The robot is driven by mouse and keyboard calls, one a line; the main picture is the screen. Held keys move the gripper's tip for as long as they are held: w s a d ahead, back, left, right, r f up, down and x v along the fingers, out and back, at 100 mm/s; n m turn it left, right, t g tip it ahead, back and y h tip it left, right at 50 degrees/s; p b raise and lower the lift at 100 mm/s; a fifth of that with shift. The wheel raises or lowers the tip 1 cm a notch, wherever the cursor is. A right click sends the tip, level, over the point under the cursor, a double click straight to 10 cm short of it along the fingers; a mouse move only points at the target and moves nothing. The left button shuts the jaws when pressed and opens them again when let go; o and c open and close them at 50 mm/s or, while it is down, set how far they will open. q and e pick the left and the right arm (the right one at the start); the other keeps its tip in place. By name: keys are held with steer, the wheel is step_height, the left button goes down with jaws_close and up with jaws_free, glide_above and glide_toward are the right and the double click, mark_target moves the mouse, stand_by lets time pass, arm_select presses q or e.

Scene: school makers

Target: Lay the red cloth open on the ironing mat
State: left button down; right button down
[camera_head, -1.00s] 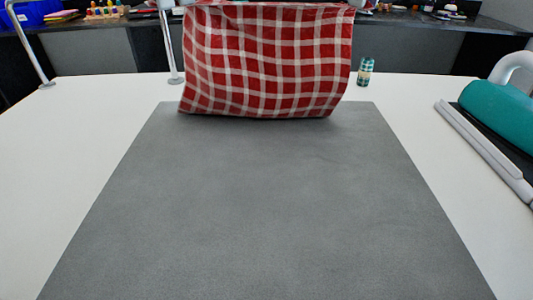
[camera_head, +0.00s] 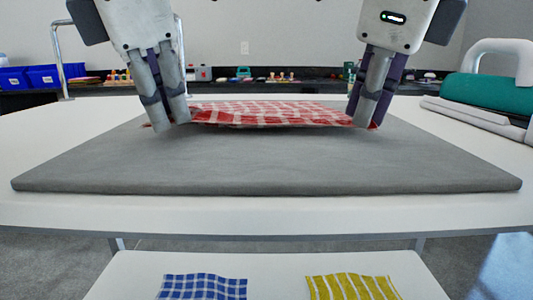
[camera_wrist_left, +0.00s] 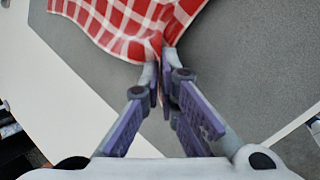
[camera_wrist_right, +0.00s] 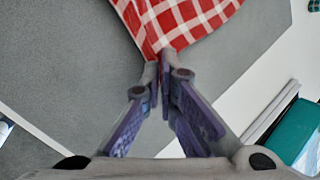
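The red and white checked cloth (camera_head: 270,112) lies stretched between my two grippers over the grey ironing mat (camera_head: 260,165). In the head view it looks low and nearly flat, at or just above the mat; whether all of it touches cannot be told. My left gripper (camera_head: 172,122) is shut on the cloth's near left corner, and the pinched cloth (camera_wrist_left: 135,25) shows in the left wrist view. My right gripper (camera_head: 366,122) is shut on the near right corner, and the cloth (camera_wrist_right: 170,22) shows in the right wrist view.
A teal and white press (camera_head: 495,90) stands at the right of the white table. A blue checked cloth (camera_head: 203,287) and a yellow striped cloth (camera_head: 352,287) lie on a lower shelf. Blue bins (camera_head: 43,76) stand behind. The near mat is bare.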

arm_select(q)
steer(key=shift+s+a+f, duration=0.1)
steer(key=shift+s+f, duration=0.05)
steer(key=shift+f, duration=0.05)
arm_select(e)
steer(key=shift+s+d+f, duration=0.1)
steer(key=shift+s+f, duration=0.05)
steer(key=shift+f, duration=0.05)
arm_select(q)
steer(key=c, duration=2.3)
jaws_free()
arm_select(e)
steer(key=c, duration=2.3)
jaws_free()
arm_select(q)
steer(key=o, duration=0.8)
arm_select(e)
steer(key=o, duration=0.8)
arm_select(q)
steer(key=shift+r, duration=0.1)
arm_select(e)
steer(key=shift+r, duration=0.1)
